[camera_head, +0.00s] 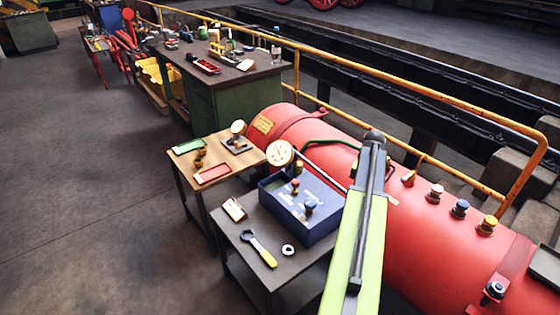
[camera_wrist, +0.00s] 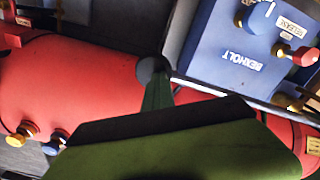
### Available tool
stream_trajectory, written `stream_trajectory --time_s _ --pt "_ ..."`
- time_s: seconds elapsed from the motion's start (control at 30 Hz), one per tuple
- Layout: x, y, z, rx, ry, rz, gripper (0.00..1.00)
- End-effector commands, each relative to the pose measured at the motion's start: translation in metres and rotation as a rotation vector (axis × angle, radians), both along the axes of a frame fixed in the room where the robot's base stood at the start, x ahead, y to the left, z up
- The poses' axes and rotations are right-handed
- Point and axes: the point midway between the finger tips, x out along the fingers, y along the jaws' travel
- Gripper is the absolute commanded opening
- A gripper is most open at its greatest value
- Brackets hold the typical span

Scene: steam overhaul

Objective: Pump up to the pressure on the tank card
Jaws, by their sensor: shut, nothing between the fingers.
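A blue pump box (camera_head: 325,228) with a white dial gauge (camera_head: 280,153), a red knob (camera_head: 295,184) and a blue knob (camera_head: 309,208) stands on a dark low table. A grey bar slopes from the gauge toward my arm. A yellow card (camera_head: 263,124) is on the left end of the red tank (camera_head: 330,150); its writing is too small to read. In the wrist view the box (camera_wrist: 215,50) reads BEXHOLT and RELEASE. My gripper (camera_wrist: 152,72) is shut and empty, apart from the box's knobs; in the head view my arm hides its fingers.
A yellow-handled wrench (camera_head: 260,249), a white ring (camera_head: 288,250) and a small card (camera_head: 234,209) lie on the dark table (camera_head: 262,272). Valves (camera_head: 460,208) top the tank. A yellow railing (camera_head: 450,100) runs behind. Open floor (camera_head: 90,180) lies left.

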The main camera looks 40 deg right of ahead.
Motion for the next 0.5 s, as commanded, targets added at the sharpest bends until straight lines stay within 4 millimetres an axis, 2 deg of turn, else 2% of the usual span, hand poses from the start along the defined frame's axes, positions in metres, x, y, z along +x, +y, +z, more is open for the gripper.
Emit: stream_trajectory --time_s 0.03,0.17,0.37,0.5 --pt "0.003 0.000 -0.012 0.000 -0.007 0.002 0.00" --pt "0.003 0.001 -0.027 0.001 -0.005 0.002 0.00" --pt "0.002 0.001 0.000 0.002 -0.005 0.002 0.00" --pt "0.002 0.001 0.036 0.001 -0.003 0.001 0.00"
